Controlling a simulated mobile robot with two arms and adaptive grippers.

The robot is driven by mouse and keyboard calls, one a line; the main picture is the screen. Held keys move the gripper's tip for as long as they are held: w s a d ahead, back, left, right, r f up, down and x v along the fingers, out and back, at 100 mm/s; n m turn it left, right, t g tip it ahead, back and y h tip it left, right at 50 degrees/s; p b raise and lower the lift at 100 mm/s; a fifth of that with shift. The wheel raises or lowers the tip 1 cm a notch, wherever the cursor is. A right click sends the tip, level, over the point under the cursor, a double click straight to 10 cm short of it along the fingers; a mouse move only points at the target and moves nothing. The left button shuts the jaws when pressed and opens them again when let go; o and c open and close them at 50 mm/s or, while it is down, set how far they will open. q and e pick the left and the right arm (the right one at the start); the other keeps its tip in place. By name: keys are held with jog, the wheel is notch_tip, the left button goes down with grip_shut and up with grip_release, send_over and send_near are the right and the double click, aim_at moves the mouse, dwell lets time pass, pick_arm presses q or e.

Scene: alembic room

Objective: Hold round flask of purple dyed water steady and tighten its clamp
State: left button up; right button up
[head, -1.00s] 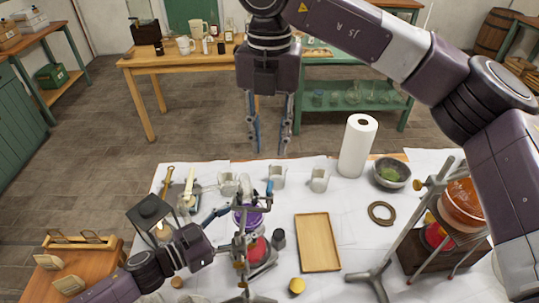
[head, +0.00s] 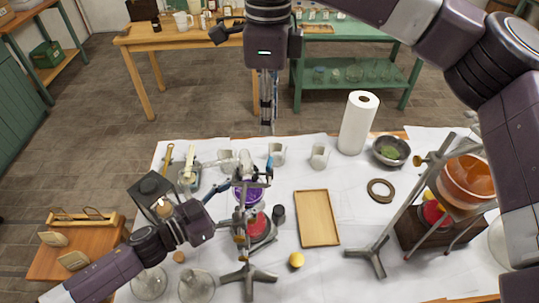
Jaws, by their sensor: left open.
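The round flask of purple dyed water (head: 250,197) sits upright on a metal stand (head: 243,250), above a red-topped heater (head: 260,228). The stand's rod and the clamp (head: 258,182) partly hide the flask. My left gripper (head: 222,214) is open, just left of the flask and stand, pointing right toward them. Whether its fingers touch the flask is too small to tell. My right gripper (head: 267,122) points down, well above and behind the flask, beyond the table's far edge. Its fingers overlap edge-on, so their gap is hidden; nothing shows held in it.
Beakers (head: 277,155), a paper roll (head: 358,122) and a mortar (head: 391,151) stand at the back of the table. A wooden tray (head: 317,218) and yellow knob (head: 296,260) lie right of the stand. An orange flask (head: 468,182) stands on the right.

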aim_at(270, 161)
notch_tip(270, 161, down, 12)
jog(key=n, duration=1.7)
jog(key=shift+d, duration=0.1)
grip_shut()
